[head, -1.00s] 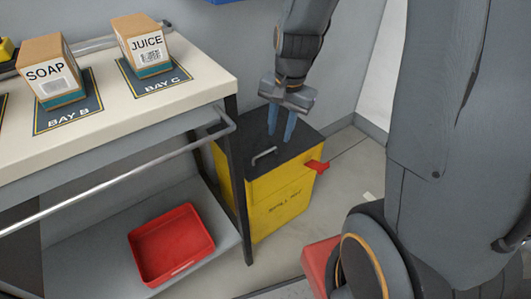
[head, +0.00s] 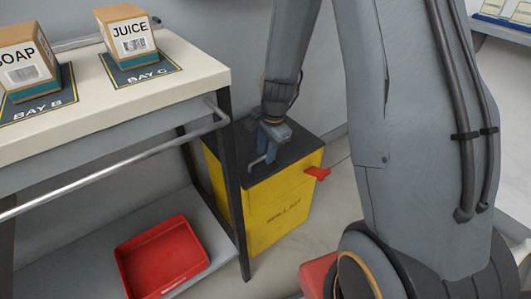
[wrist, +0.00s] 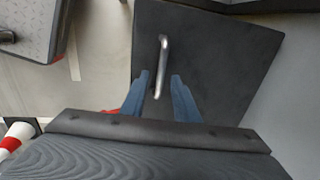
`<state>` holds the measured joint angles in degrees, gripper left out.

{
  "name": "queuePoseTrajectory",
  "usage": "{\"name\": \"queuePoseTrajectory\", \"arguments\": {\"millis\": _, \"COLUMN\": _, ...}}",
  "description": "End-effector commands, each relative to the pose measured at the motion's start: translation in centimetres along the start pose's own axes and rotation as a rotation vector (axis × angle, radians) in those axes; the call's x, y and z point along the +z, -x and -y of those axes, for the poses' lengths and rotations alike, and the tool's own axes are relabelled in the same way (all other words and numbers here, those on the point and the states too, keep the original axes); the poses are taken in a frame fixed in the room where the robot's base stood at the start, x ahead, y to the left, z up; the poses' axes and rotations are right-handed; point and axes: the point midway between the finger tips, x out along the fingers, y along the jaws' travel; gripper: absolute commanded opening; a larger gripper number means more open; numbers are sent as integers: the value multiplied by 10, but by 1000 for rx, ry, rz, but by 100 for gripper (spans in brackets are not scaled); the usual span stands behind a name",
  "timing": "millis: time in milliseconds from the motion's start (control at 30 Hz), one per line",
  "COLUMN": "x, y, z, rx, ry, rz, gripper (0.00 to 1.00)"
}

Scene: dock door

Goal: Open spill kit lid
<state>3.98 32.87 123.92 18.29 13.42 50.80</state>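The spill kit (head: 283,209) is a yellow box standing on the floor beside the bench, with its dark lid (head: 290,158) closed. A grey bar handle (head: 257,161) stands on the lid; it also shows in the wrist view (wrist: 162,62). A red latch (head: 317,173) sticks out from the box's right side. My gripper (head: 268,150) is low over the lid near the handle. In the wrist view my gripper (wrist: 158,90) is open, with one blue finger on each side of the handle's near end. Whether the fingers touch it I cannot tell.
The bench (head: 195,77) with a front rail (head: 110,167) stands close on the left and partly hides the spill kit. It carries the soap box (head: 27,62) and juice box (head: 128,38). A red tray (head: 160,258) lies on its lower shelf. A wall is behind.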

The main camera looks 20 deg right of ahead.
Motion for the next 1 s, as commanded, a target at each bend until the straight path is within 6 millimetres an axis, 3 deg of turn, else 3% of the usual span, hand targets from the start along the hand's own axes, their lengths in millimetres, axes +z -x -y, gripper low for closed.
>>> {"name": "queuePoseTrajectory", "arguments": {"millis": 267, "x": 0, "y": -2, "z": 0, "rx": -1, "ry": 1, "rz": 0, "gripper": 28}}
{"name": "queuePoseTrajectory", "arguments": {"millis": 467, "x": 0, "y": -2, "z": 0, "rx": -1, "ry": 1, "rz": 0, "gripper": 0}}
{"name": "queuePoseTrajectory", "arguments": {"millis": 767, "x": 0, "y": 0, "z": 1, "rx": 0, "ry": 1, "rz": 0, "gripper": 0}}
{"name": "queuePoseTrajectory", "arguments": {"millis": 1000, "x": 0, "y": 20, "z": 11, "rx": -2, "ry": 3, "rz": -1, "gripper": 0}}
